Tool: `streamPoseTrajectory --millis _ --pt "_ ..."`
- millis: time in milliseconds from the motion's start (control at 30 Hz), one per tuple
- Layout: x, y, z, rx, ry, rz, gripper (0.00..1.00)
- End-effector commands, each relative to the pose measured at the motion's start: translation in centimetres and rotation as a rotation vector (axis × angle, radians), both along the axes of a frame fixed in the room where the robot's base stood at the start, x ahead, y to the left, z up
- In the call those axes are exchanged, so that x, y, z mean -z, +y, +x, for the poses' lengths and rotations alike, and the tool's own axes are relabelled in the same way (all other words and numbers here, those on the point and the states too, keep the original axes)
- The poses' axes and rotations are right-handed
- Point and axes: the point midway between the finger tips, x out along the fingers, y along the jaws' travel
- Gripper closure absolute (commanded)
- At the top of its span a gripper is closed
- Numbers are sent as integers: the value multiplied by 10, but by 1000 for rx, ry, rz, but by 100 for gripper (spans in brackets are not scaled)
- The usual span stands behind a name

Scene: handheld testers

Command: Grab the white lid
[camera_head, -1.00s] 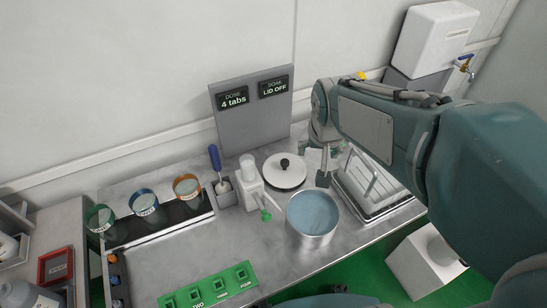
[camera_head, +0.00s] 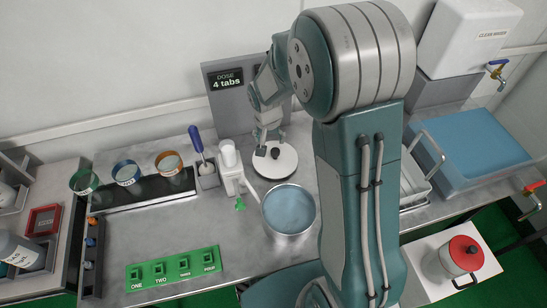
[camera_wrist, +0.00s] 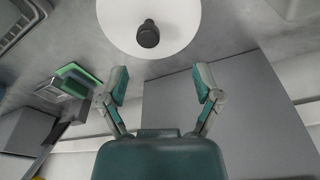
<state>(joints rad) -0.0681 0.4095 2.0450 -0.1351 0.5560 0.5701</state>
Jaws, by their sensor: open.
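The white lid (camera_head: 284,168) is a round disc with a black knob, lying flat on the steel counter behind the pot of blue liquid (camera_head: 289,209). My gripper (camera_head: 267,149) is over the lid's back part, close to the knob. In the wrist view the lid (camera_wrist: 180,18) is at the top, with its black knob (camera_wrist: 148,34) pointing at the camera. My gripper's two fingers (camera_wrist: 160,82) are spread wide and empty, and the knob appears beyond their tips, not between them. The gap between fingertips and lid is hard to judge.
A white dispenser bottle (camera_head: 231,168) stands just left of the lid. The sign board (camera_head: 222,108) rises behind it. A blue-handled brush (camera_head: 196,140) stands in a holder farther left. The middle-left counter (camera_head: 150,228) is clear.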

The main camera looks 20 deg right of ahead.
Motion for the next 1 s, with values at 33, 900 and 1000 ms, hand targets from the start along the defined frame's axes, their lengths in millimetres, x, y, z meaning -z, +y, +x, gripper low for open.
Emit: streamPoseTrajectory --millis 33,900,1000 --pt "10 -3 0 1 6 2 18" --pt "83 -18 9 1 -1 4 18" --pt "83 -19 9 0 0 5 53"
